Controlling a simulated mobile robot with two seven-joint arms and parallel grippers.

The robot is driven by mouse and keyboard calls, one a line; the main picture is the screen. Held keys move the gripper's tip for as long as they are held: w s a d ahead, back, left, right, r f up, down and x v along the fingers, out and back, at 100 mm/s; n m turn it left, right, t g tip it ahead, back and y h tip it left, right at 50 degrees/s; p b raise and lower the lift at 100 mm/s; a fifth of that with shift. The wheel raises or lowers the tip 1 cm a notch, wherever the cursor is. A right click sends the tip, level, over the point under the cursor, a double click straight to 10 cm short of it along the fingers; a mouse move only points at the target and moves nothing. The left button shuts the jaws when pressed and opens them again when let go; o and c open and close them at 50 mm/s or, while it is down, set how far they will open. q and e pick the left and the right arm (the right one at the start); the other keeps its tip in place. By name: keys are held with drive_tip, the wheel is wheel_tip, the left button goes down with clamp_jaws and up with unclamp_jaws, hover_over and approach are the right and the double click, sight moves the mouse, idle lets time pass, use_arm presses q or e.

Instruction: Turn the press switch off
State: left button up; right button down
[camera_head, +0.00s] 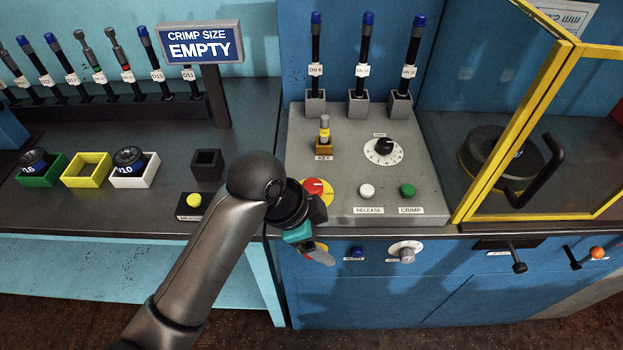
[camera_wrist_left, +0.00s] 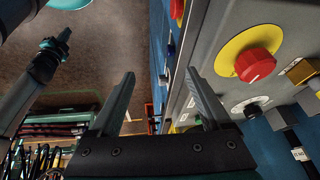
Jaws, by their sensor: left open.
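A red knob (camera_head: 317,186) on a yellow disc sits at the left front of the grey console top. In the left wrist view the red knob (camera_wrist_left: 255,65) stands clear to the right of my fingers. A second red control (camera_wrist_left: 177,10) sits on the front face, cut by the wrist view's top edge; in the head view my gripper mostly hides it. No label readable here tells which is the press switch. My left gripper (camera_head: 318,254) is at the console's front left edge; its fingers (camera_wrist_left: 160,88) are apart with nothing between them.
A blue button (camera_head: 357,253) and a pale dial (camera_head: 405,251) are on the front face. The RELEASE button (camera_head: 367,191), green CRIMP button (camera_head: 408,190) and key (camera_head: 324,131) are on top. A yellow-framed guard (camera_head: 513,120) stands right. A yellow button box (camera_head: 193,203) is left.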

sight(313, 185)
use_arm(q)
drive_tip(key=w+a+r+m+g+y, duration=0.1)
drive_tip(key=w+r+m+y, duration=0.1)
drive_tip(key=w+r+m, duration=0.5)
drive_tip(key=w+a+r+m+g+y, duration=0.1)
drive_tip(key=w+r+m+y, duration=0.25)
drive_tip(key=r+m, duration=0.5)
drive_tip(key=shift+n+h, duration=0.45)
drive_tip(key=shift+n, duration=0.2)
drive_tip(key=f, duration=0.4)
drive_tip(key=f+b, duration=0.1)
drive_tip(key=f, duration=0.4)
drive_tip(key=w+f+b, duration=0.1)
drive_tip(key=f, duration=0.4)
drive_tip(key=shift+d, duration=0.2)
drive_tip(key=shift+c, duration=0.3)
clamp_jaws()
